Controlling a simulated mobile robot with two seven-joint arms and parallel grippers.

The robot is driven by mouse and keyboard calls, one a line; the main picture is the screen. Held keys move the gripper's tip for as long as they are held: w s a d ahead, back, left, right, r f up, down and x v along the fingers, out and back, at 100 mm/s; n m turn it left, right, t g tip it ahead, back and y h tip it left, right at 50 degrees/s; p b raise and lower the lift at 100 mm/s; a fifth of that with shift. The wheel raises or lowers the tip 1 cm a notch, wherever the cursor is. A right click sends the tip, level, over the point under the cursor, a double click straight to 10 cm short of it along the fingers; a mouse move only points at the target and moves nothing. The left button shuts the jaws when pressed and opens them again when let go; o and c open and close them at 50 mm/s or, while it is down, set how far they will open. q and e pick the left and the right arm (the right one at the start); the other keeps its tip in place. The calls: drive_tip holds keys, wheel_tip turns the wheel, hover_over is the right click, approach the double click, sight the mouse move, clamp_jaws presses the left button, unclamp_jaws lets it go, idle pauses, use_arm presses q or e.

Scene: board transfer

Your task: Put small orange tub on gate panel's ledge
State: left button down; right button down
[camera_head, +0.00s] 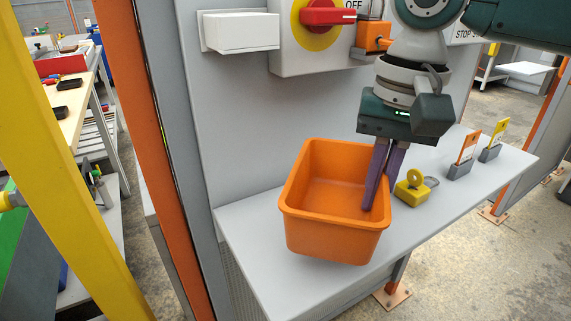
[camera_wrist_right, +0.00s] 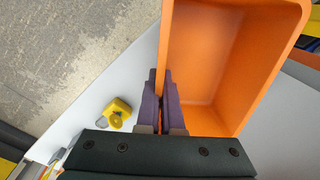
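The small orange tub (camera_head: 335,238) is at the gate panel's grey ledge (camera_head: 290,285), open side up and slightly tilted in the head view. Whether its base touches the ledge or hangs just above it I cannot tell. My right gripper (camera_head: 378,195) reaches down at the tub's right wall, one purple finger inside and one outside. In the right wrist view the fingers (camera_wrist_right: 163,100) are closed on the wall of the tub (camera_wrist_right: 225,60), which looks empty. My left gripper is in neither view.
A yellow padlock (camera_head: 412,190) lies on the ledge just right of the fingers. Two tagged grey blocks (camera_head: 459,170) stand farther right. A red rotary switch (camera_head: 330,14) and a white box (camera_head: 240,32) are on the panel above. The ledge's near-left end is bare.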

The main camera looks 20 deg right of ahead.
sight(372, 212)
wheel_tip(372, 212, down, 3)
drive_tip(key=shift+f+b, duration=0.2)
drive_tip(key=shift+b, duration=0.15)
drive_tip(key=shift+f, duration=0.25)
drive_tip(key=shift+f, duration=0.1)
drive_tip(key=c, duration=1.1)
unclamp_jaws()
